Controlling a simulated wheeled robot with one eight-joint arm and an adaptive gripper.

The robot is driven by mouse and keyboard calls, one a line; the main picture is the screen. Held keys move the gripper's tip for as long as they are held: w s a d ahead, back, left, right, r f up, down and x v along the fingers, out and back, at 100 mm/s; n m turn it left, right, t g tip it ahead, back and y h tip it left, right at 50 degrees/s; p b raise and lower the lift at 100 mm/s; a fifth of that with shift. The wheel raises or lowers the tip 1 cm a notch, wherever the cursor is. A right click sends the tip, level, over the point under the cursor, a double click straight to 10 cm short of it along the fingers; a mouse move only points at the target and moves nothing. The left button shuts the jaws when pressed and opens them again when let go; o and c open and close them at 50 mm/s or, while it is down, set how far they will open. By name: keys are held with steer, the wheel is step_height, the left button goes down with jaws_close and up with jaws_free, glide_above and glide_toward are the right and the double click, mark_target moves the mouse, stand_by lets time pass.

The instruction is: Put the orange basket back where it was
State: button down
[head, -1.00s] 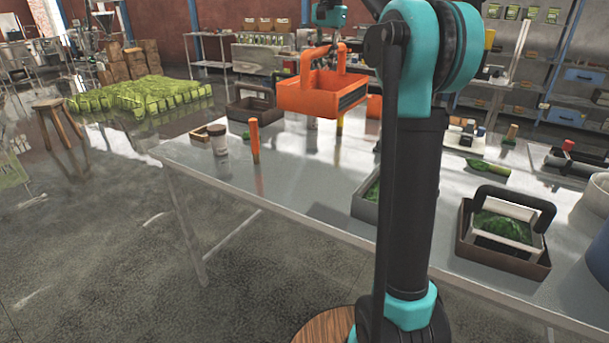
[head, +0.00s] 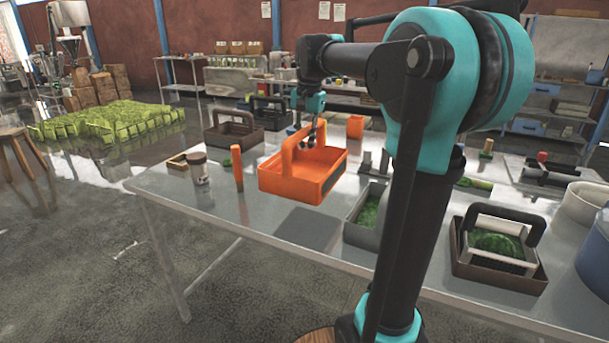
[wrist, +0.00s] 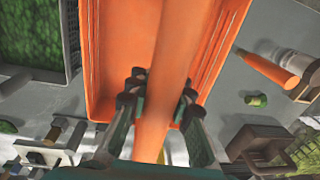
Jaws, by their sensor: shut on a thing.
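The orange basket (head: 292,186) is an open tray with an arched handle, level above the metal table (head: 215,228). My gripper (head: 309,140) is shut on the basket's handle at the top. A dark patch like its shadow lies on the table in front, apart from the basket, so it seems held above the surface. In the wrist view the fingers (wrist: 157,105) close on both sides of the orange handle (wrist: 172,50), with the basket's inside (wrist: 115,50) behind it. The basket's underside is hidden.
An orange cylinder (head: 237,168) and a brown-and-white jar (head: 199,168) stand left of the basket. A dark crate (head: 233,133) is behind. A grey bin with green contents (head: 362,225) is close on the right, and a brown handled crate (head: 497,270) further right. The front-left tabletop is clear.

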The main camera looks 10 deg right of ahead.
mark_target(305, 172)
step_height(305, 172, down, 10)
steer(key=shift+r, duration=0.2)
steer(key=shift+f, duration=0.1)
stand_by(0.3)
steer(key=c, duration=1.3)
jaws_free()
steer(key=shift+c, duration=0.2)
steer(key=r, duration=1.2)
steer(key=shift+s+d+r, duration=0.1)
steer(key=shift+s+d, duration=0.2)
steer(key=shift+d, duration=0.1)
